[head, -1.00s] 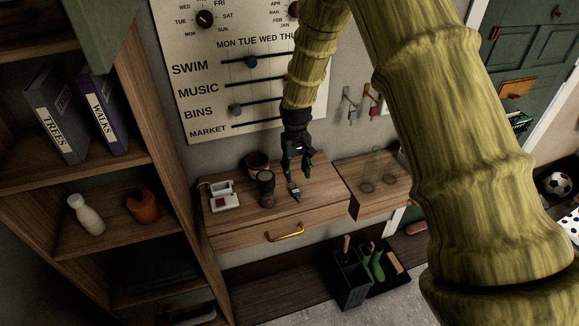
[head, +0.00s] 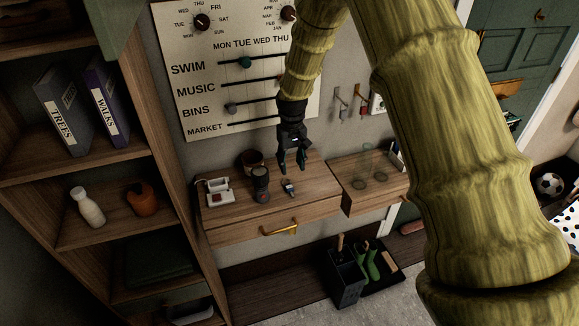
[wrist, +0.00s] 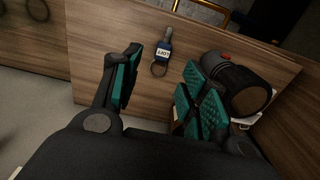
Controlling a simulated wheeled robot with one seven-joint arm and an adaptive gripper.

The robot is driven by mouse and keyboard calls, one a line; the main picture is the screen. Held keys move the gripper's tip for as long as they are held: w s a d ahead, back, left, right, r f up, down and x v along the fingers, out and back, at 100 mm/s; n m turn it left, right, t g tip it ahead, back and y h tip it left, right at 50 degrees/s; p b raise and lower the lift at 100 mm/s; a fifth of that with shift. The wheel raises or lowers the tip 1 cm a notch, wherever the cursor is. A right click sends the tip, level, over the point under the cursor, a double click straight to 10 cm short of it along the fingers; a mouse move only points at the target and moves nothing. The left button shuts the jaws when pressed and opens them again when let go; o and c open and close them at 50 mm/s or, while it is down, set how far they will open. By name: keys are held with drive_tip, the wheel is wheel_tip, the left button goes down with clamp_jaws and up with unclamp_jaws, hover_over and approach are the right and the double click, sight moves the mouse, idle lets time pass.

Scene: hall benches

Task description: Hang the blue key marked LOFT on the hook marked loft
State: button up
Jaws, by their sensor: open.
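The blue key (head: 288,187) lies on the wooden drawer cabinet's top. In the wrist view, the key (wrist: 163,48) shows a white tag reading LOFT and a metal ring towards me. My gripper (head: 292,171) is open and empty above the cabinet, close to the key. In the wrist view, my gripper's (wrist: 163,78) green-padded fingers stand apart, with the key's ring seen between them and its blue head beyond. Wall hooks (head: 339,98) hang right of the board, with small items on them; their labels are too small to read.
A dark cylinder (head: 261,185) stands just left of the key. A white device (head: 217,192) and a brown pot (head: 251,160) are also on the cabinet. Glass vessels (head: 364,166) stand on the right shelf. A wall board (head: 215,60) with sliders rises behind my gripper.

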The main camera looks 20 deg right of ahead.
sight(289, 187)
drive_tip(key=shift+a+f+b, duration=0.25)
drive_tip(key=shift+f+b, duration=0.1)
drive_tip(key=shift+f, duration=0.25)
drive_tip(key=shift+a+f+b, duration=0.2)
drive_tip(key=shift+f+b, duration=0.15)
drive_tip(key=shift+f, duration=0.25)
drive_tip(key=shift+d+f+b, duration=0.1)
drive_tip(key=shift+f+b, duration=1.65)
drive_tip(key=shift+f, duration=2.05)
clamp_jaws()
drive_tip(key=shift+r, duration=0.15)
drive_tip(key=shift+r+p, duration=2.35)
drive_tip(key=shift+r, duration=1.55)
